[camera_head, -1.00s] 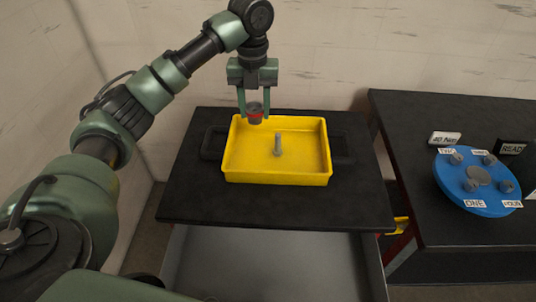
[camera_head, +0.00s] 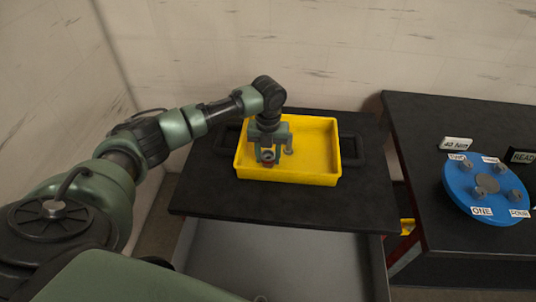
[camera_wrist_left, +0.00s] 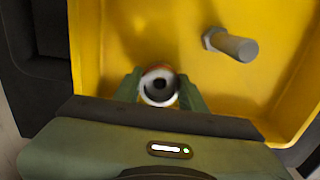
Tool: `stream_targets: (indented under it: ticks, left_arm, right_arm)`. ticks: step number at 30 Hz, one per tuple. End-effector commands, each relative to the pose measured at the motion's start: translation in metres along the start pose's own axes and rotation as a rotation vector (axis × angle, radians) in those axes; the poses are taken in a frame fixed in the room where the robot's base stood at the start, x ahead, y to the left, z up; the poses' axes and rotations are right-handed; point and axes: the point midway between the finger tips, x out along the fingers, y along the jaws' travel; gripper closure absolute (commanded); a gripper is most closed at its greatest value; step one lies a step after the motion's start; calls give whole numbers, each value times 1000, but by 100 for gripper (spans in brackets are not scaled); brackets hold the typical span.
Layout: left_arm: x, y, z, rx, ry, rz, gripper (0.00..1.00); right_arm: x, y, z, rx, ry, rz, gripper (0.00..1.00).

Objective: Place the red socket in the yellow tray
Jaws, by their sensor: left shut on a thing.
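The yellow tray (camera_head: 318,152) lies on a black table top. My left gripper (camera_head: 268,160) is inside the left part of the tray, pointing down. It is shut on the red socket (camera_head: 269,164), which shows a grey rim and a red band. In the left wrist view the socket (camera_wrist_left: 159,86) sits between the two green fingers, its open end facing the camera. I cannot tell whether the socket touches the tray floor.
A second black table (camera_head: 430,130) stands at the right. It carries a blue disc (camera_head: 462,193) with several grey bolts and white labels, a small "43 Nm" sign (camera_head: 457,144) and a black "READ" sign (camera_head: 522,157). The tray's right part is clear.

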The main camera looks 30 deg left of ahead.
Motion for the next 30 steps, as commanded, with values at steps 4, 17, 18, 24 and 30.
stream_targets:
  ticks: [4, 17, 18, 24, 30]
  left_arm:
    - [2, 0, 0, 1, -1, -1, 100]
    - [5, 0, 0, 0, 0, -1, 37]
    - [5, 0, 0, 0, 0, -1, 37]
    - [3, 0, 0, 0, -1, -1, 37]
    - [-18, 0, 1, 0, -4, -4, 37]
  right_arm:
    - [0, 0, 0, 0, 0, 0, 60]
    - [0, -1, 0, -1, 0, -1, 60]
    - [0, -1, 0, -1, 0, -1, 60]
    - [0, -2, 0, -1, 1, -3, 60]
    - [6, -3, 0, -1, 1, -4, 60]
